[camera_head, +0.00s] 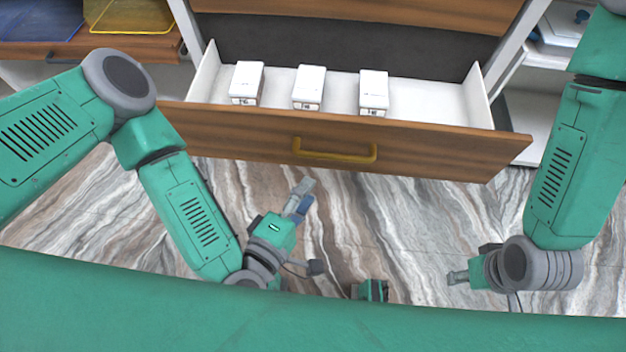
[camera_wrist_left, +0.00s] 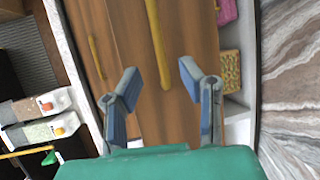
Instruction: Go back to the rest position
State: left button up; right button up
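My left gripper (camera_head: 302,197) is in front of the open drawer, below its handle in the head view. In the left wrist view its two fingers (camera_wrist_left: 158,92) stand apart with nothing between them. My right gripper (camera_head: 457,277) is at the lower right in the head view, over the floor and away from the drawer. Its fingertips are small and seen from the side, so its opening cannot be told. The drawer (camera_head: 340,145) is pulled out and has a brass handle (camera_head: 335,151). Neither gripper touches the handle.
Three white boxes (camera_head: 246,83), (camera_head: 309,88), (camera_head: 373,92) sit in the drawer. A yellow tray (camera_head: 130,15) and a blue tray (camera_head: 40,20) are at the upper left. White shelves stand at the right. The marbled floor (camera_head: 400,225) before the drawer is clear.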

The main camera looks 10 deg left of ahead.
dwell(0.3)
pick_arm(q)
jog(key=s+a+m+g+y+p, duration=0.2)
jog(key=s+a+m+g, duration=0.1)
jog(key=a, duration=0.5)
jog(key=s+a+m+g+y+p, duration=0.2)
jog(key=s+a+m+g+p, duration=0.1)
jog(key=a+m+g, duration=0.3)
jog(key=s+a+m+g+y+p, duration=0.2)
jog(key=s+a+m+g, duration=0.3)
jog(key=a, duration=0.4)
jog(key=shift+a+r+m+p, duration=0.3)
jog(key=shift+r+m+p, duration=0.15)
jog(key=shift+p, duration=0.2)
